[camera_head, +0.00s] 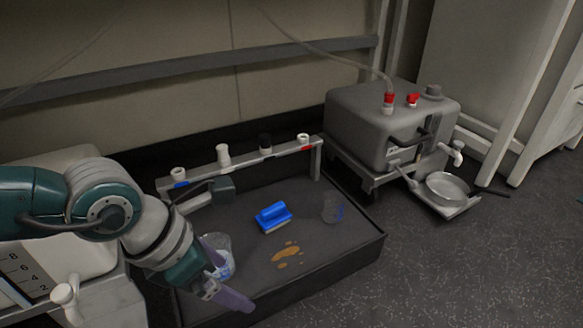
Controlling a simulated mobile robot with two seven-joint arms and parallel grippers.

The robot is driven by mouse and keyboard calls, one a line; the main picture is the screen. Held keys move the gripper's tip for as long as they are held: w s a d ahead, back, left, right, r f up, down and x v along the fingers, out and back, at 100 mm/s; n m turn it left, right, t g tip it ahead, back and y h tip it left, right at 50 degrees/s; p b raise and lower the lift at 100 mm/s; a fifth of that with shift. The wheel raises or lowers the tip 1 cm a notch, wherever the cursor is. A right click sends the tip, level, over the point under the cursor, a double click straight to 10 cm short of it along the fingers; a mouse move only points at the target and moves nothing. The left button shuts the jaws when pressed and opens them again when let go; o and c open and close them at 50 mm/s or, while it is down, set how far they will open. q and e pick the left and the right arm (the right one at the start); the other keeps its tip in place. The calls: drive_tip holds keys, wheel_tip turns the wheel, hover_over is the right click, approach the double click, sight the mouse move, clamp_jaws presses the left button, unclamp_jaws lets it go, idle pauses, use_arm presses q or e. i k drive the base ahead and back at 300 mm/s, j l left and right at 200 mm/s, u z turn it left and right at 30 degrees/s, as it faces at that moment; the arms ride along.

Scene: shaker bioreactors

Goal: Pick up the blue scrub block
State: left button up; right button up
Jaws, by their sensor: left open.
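The blue scrub block (273,216) lies on the floor of a dark, low-walled tray (335,262), near its middle. It has a blue body with a raised handle and a pale lower edge. My left gripper (232,299) is at the tray's front left, below and to the left of the block in the picture. It is apart from the block and open; a purple-grey finger shows at its end. My right gripper is not in view.
Brown stains (287,254) lie just in front of the block. A clear beaker (333,208) stands right of it, and another clear container (217,256) stands beside my left gripper. A rack rail (240,164) spans the tray's back. A grey tank (385,125) stands at right.

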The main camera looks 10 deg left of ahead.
sight(271, 217)
drive_tip(key=i, duration=0.9)
